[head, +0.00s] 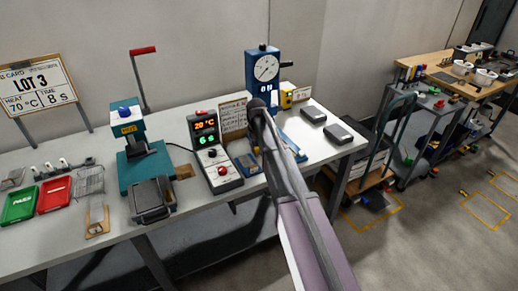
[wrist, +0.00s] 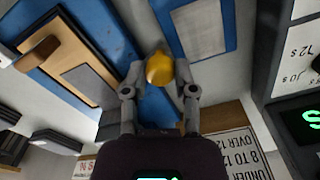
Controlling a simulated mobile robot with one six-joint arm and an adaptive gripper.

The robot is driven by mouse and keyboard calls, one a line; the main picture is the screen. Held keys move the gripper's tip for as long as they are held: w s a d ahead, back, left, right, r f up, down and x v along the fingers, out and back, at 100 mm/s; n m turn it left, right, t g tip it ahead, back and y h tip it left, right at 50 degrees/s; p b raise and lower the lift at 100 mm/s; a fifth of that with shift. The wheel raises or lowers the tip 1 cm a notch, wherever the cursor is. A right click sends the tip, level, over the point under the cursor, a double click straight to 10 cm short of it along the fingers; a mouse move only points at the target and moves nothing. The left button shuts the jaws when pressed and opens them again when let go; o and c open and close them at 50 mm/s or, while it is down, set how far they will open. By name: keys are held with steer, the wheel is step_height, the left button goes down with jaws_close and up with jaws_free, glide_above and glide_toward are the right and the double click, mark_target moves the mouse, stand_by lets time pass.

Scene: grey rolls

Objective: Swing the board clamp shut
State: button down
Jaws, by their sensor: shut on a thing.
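In the wrist view a rounded yellow knob (wrist: 160,70) sits between the two grey fingers of my gripper (wrist: 160,76). The fingers touch it from both sides, so the gripper is shut on the knob. A blue surface shows just below it, between the fingers. I take the knob to be the board clamp's handle; its arm and pivot are hidden, so I cannot tell how far the clamp is swung. In the head view my arm covers the gripper and most of the blue fixture (head: 246,164) on the bench.
In the wrist view a tan board (wrist: 58,68) lies left and a blue-edged grey panel (wrist: 204,28) right. In the head view a control box (head: 222,174) stands left of my arm, a blue dial press (head: 262,84) behind, and two dark blocks (head: 339,134) on the right.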

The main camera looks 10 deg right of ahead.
steer(key=shift+w+a+m, duration=0.3)
steer(key=shift+w+m, duration=0.05)
steer(key=shift+m, duration=0.65)
steer(key=shift+c, duration=2)
jaws_free()
steer(key=shift+s+d+n, duration=0.1)
steer(key=shift+n, duration=0.3)
